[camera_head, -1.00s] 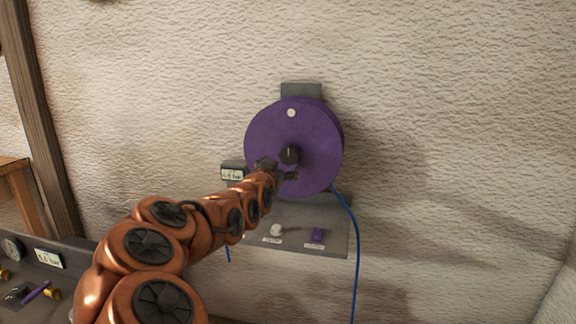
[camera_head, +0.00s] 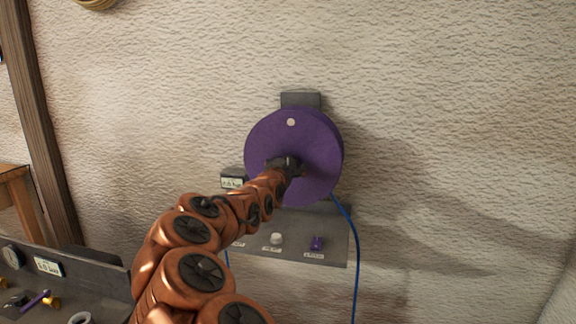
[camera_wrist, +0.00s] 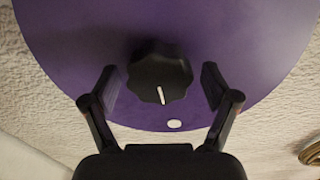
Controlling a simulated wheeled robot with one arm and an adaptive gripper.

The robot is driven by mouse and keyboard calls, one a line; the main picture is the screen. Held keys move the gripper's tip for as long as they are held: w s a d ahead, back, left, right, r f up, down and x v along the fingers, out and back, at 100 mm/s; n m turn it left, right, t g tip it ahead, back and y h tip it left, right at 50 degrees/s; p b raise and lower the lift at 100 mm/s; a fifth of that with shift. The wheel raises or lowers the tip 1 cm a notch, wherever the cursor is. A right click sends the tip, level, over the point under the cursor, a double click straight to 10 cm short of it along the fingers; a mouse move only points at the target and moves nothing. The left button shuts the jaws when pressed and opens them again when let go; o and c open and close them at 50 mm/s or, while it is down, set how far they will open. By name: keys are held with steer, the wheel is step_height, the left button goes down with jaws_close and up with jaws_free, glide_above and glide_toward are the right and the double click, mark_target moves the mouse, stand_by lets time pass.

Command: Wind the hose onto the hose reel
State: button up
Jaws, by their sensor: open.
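The hose reel (camera_head: 318,140) is a purple disc on the wall with a pale dot near its top rim. In the wrist view the reel (camera_wrist: 240,60) fills the upper part, with a black lobed knob (camera_wrist: 160,76) at its centre that has a white line. My gripper (camera_head: 288,166) is at the reel's middle and hides the knob in the head view. In the wrist view my gripper (camera_wrist: 160,88) is open, one finger on each side of the knob, with gaps visible. The blue hose (camera_head: 356,240) hangs from the reel's lower right.
A grey panel (camera_head: 335,250) below the reel bears a white knob (camera_head: 276,238) and a purple switch (camera_head: 316,243). A small display (camera_head: 232,182) is left of the reel. A bench (camera_head: 75,270) with a gauge stands at lower left.

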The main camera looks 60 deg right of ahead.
steer(key=shift+d, duration=0.15)
steer(key=shift+c, duration=0.4)
steer(key=shift+f, duration=0.1)
jaws_close()
